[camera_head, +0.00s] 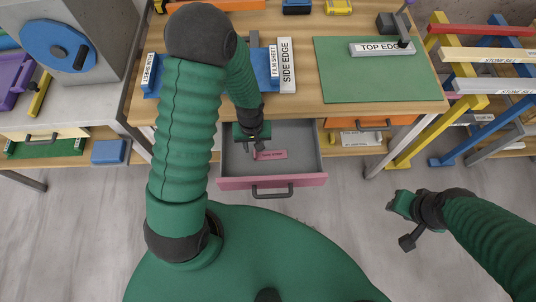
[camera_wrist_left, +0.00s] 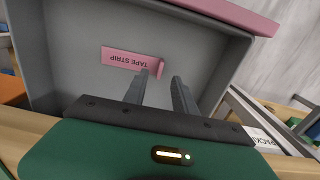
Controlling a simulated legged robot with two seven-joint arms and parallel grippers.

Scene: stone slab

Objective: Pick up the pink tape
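The pink tape (camera_head: 272,155), a flat strip lettered "TAPE STRIP", lies on the floor of an open grey drawer (camera_head: 307,168) with a pink front. In the left wrist view the pink tape (camera_wrist_left: 122,58) lies just beyond my fingers, and its right end looks turned up. My left gripper (camera_head: 258,148) reaches down into the drawer by the tape's left end in the head view. In the wrist view its two fingers (camera_wrist_left: 161,76) are apart with nothing held between them; contact with the tape cannot be told. My right gripper (camera_head: 404,222) hangs over the floor, away from the drawer.
The wooden bench (camera_head: 300,100) overhangs the drawer. On it are a blue holder (camera_head: 262,68), a "SIDE EDGE" block (camera_head: 287,66) and a green mat (camera_head: 350,84) with a "TOP EDGE" block (camera_head: 375,49). Coloured racks (camera_head: 465,90) stand right. Grey floor in front is clear.

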